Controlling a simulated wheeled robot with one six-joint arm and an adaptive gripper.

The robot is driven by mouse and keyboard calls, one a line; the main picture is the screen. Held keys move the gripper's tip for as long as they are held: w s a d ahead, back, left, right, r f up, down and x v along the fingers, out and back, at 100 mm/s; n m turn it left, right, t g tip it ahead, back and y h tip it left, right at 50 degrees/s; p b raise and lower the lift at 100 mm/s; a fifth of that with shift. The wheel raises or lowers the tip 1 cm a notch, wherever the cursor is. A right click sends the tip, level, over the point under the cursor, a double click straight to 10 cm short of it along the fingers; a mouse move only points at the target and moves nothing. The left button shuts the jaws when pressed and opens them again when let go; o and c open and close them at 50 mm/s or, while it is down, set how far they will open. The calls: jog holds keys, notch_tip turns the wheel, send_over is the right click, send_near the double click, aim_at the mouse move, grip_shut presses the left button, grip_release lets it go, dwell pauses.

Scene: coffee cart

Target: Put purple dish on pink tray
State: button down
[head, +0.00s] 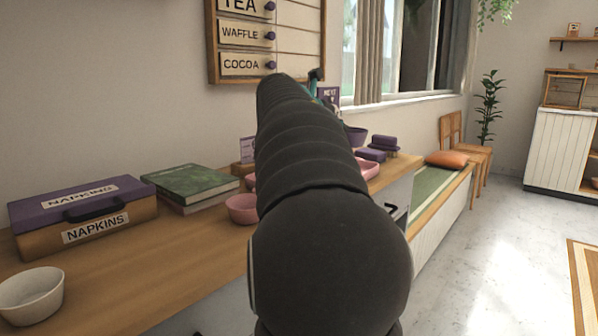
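A purple dish (355,136), round like a bowl, shows just right of my dark arm toward the far end of the counter; its left part is hidden. A pink tray (368,168) shows as a pink edge right of my arm, nearer than the dish; most of it is behind my arm. My arm rises through the middle of the view. A small dark and teal part of my gripper (316,77) seems to show past the arm's top. Its fingers are hidden, so I cannot tell whether it is open or holding something.
A pink bowl (242,209) sits left of my arm on the wooden counter (150,262). Books (190,183), a napkin box (84,212) and a white bowl (32,294) stand further left.

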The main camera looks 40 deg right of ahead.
jog(key=w+a+f, duration=0.1)
jog(key=w+f, duration=0.1)
jog(key=w, duration=0.1)
jog(key=w+a+f, duration=0.1)
jog(key=w+f, duration=0.1)
jog(key=w, duration=0.1)
jog(key=w+a+f+b, duration=0.1)
jog(key=w+a+f, duration=0.1)
jog(key=w, duration=0.1)
jog(key=shift+f, duration=0.1)
jog(key=shift+f+b, duration=0.65)
jog(key=shift+f, duration=1.3)
jog(key=shift+f, duration=0.2)
jog(key=c, duration=1.2)
grip_release()
jog(key=shift+c, duration=0.2)
jog(key=shift+r, duration=0.1)
jog(key=p+v, duration=0.1)
jog(key=v, duration=1.1)
jog(key=shift+w+r, duration=0.1)
jog(key=shift+r, duration=0.05)
